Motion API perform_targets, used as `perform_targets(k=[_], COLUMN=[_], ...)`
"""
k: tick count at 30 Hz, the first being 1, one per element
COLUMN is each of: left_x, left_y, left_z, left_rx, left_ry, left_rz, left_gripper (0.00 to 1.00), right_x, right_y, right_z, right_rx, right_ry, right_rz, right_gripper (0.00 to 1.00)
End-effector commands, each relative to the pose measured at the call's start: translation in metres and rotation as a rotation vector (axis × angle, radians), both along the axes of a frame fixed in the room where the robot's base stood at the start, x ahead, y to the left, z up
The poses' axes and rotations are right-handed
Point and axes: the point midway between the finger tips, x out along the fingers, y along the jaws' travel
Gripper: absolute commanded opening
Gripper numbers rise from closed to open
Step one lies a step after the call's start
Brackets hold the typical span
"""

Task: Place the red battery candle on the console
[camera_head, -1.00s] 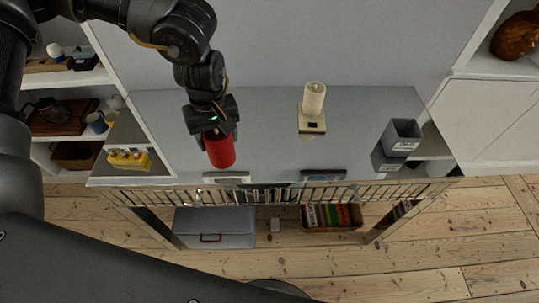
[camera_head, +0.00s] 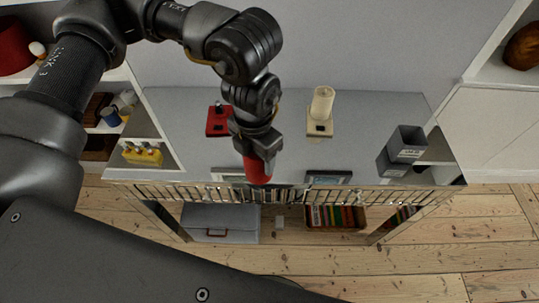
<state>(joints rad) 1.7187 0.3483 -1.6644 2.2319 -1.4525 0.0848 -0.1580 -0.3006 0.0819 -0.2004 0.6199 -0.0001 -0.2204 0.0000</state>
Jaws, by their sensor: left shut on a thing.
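The red battery candle (camera_head: 258,171) is a plain red cylinder in my left gripper (camera_head: 262,153). The gripper is shut on its upper part, and the candle hangs over the front part of the console. Whether its lower end touches anything cannot be told. The console (camera_head: 175,125) has a grey top and a barred front. On it a flat red holder (camera_head: 216,129) with a dark upright piece stands behind and left of the gripper. A cream candle (camera_head: 321,102) stands on a cream holder (camera_head: 319,128) to the right. My right gripper is not in view.
Two small frames, the left (camera_head: 228,175) partly hidden and the right (camera_head: 328,177), stand along the console's front edge. Grey boxes (camera_head: 406,143) are at its right end. A yellow caddy (camera_head: 142,154) is on the left shelf. The top is clear between the cream holder and grey boxes.

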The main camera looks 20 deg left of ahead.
Motion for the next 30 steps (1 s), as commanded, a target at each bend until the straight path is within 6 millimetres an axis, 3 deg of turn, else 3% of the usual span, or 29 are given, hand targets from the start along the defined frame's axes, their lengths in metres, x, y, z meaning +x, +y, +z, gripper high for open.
perform_targets(k=[7,10,21,25,30], left_x=[0.000,0.011,0.096,0.115,0.131], left_y=[-0.002,-0.001,0.008,0.009,0.011], left_z=[0.001,-0.002,-0.047,-0.073,-0.091], left_rx=[-0.001,-0.003,-0.001,-0.002,-0.001], left_ry=[-0.001,0.000,0.005,0.003,-0.001], left_rz=[0.058,0.062,0.063,0.061,0.057], left_gripper=[0.35,0.35,0.35,0.35,0.35], right_x=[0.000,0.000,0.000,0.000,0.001], right_y=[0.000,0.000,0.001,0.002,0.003], right_z=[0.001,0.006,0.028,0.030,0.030], right_rx=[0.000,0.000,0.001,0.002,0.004], right_ry=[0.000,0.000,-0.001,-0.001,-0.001], right_rz=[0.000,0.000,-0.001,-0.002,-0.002], right_gripper=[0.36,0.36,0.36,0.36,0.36])
